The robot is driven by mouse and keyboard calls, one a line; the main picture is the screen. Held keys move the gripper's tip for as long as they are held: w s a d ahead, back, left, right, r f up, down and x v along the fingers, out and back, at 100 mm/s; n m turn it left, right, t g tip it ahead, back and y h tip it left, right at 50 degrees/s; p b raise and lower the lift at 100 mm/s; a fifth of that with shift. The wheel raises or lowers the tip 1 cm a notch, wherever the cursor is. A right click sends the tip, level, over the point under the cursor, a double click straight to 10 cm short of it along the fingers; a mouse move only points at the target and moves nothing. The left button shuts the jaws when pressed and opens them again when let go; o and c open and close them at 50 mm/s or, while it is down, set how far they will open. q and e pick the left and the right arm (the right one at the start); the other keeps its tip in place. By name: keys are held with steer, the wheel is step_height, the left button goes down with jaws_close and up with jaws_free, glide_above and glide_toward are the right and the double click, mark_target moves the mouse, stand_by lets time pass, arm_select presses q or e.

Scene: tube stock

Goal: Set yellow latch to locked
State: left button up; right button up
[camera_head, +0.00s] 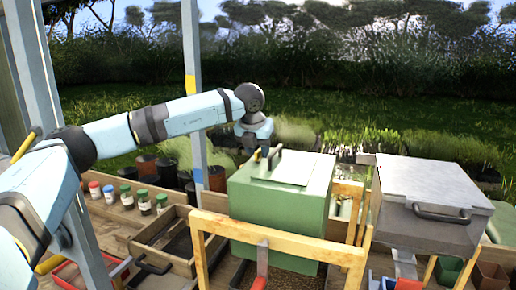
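I cannot say for sure which part is the yellow latch. A small yellow piece (257,156) shows at the left top edge of the green box (280,205), just below my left gripper (262,150). My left arm reaches in from the left, and the gripper points down at the box lid, near its dark handle (277,157). The fingers are small and partly hidden, so their opening and any contact are unclear. A yellow bar (25,145) also sticks out at the left post. My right gripper is not in view.
A grey box (432,190) with a dark handle stands right of the green one. A wooden frame (278,240) stands in front. Wooden trays (165,240) and several capped jars (127,197) are at left. A post (192,60) with a yellow band rises behind my arm.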

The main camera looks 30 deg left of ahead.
arm_select(q)
jaws_close()
